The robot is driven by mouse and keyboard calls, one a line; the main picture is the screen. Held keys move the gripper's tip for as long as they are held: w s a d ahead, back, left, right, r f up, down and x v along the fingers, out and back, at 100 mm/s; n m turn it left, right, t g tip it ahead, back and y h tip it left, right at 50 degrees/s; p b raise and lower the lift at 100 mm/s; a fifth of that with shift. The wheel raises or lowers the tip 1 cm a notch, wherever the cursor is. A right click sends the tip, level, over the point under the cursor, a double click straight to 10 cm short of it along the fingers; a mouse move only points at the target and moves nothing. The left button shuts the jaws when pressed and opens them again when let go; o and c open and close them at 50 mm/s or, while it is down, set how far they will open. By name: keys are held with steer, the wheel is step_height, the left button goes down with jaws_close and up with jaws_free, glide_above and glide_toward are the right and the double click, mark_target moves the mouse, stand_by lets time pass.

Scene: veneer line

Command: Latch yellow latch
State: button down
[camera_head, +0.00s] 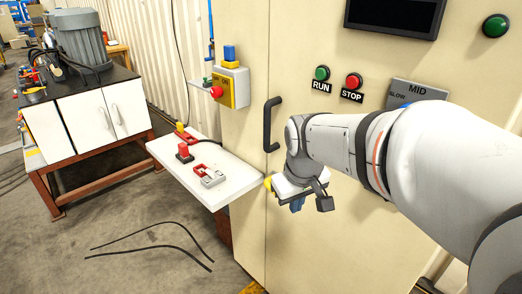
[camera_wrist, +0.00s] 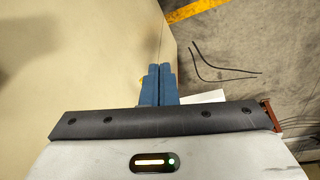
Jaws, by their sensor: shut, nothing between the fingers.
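A small yellow part (camera_head: 268,183), likely the yellow latch, shows at the cabinet door's edge beside the white shelf. My gripper hides most of it in the head view. In the wrist view only a sliver of yellow (camera_wrist: 141,79) shows left of my fingers. My gripper (camera_head: 297,206) is in front of the cream cabinet door, just right of the yellow part, with its blue fingers pointing down. In the wrist view the fingers (camera_wrist: 159,72) are together and empty. I cannot tell whether they touch the latch, or the latch's position.
A white shelf (camera_head: 165,150) with several red, yellow and grey toggle pieces juts out at the left. A black door handle (camera_head: 268,125) is above my gripper. RUN and STOP buttons (camera_head: 354,81) are higher up. Black cables (camera_head: 150,240) lie on the open floor.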

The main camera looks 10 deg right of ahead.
steer(key=w+r+n+p, duration=0.2)
steer(key=w+n, duration=0.2)
steer(key=w, duration=1)
steer(key=p+x, duration=0.1)
steer(key=x, duration=1.2)
steer(key=shift+w+d+f+p, duration=0.2)
steer(key=shift+w+f+p, duration=0.05)
steer(key=shift+p, duration=0.15)
steer(key=shift+d, duration=0.15)
